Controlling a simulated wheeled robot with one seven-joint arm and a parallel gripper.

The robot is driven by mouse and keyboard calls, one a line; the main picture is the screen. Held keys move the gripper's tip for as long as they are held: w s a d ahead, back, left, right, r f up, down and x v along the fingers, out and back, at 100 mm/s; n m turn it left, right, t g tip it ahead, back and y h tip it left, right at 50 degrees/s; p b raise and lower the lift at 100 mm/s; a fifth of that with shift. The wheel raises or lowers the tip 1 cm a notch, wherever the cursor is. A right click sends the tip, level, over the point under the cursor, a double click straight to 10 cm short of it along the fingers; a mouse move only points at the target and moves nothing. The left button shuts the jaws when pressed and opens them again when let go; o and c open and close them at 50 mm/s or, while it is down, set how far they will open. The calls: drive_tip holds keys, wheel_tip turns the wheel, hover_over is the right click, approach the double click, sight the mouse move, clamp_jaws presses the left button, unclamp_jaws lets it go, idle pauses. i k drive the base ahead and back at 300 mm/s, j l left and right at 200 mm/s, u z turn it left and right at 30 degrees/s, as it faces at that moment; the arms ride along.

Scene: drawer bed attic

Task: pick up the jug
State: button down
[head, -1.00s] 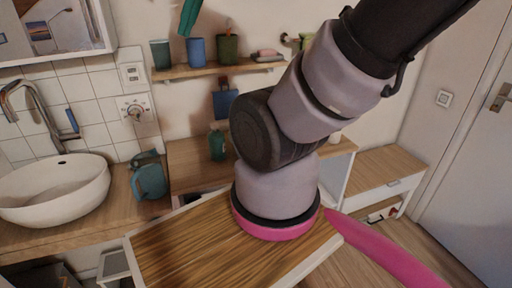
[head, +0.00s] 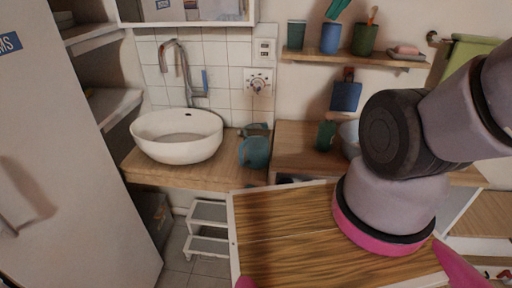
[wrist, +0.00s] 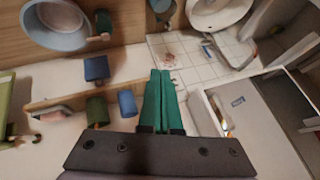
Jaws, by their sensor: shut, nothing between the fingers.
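The teal jug (head: 255,151) stands upright on the wooden counter, just right of the white basin. It shows partly at the top edge of the wrist view (wrist: 162,6). My gripper's green fingers (wrist: 159,73) are pressed together, with nothing between them. In the head view only a bit of the gripper (head: 337,9) shows at the top edge, in front of the wall above the shelf. It is well above and to the right of the jug, and apart from it.
The white basin (head: 177,136) with its tap stands left of the jug. A green bottle (head: 326,135) and a pale blue bowl (head: 349,138) stand to the right. A shelf (head: 350,58) with several cups is above. A white cabinet (head: 70,170) is at left.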

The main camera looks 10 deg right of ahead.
sight(255, 143)
drive_tip(key=k+j, duration=0.6)
drive_tip(key=k, duration=0.15)
drive_tip(key=k+l+u, duration=0.05)
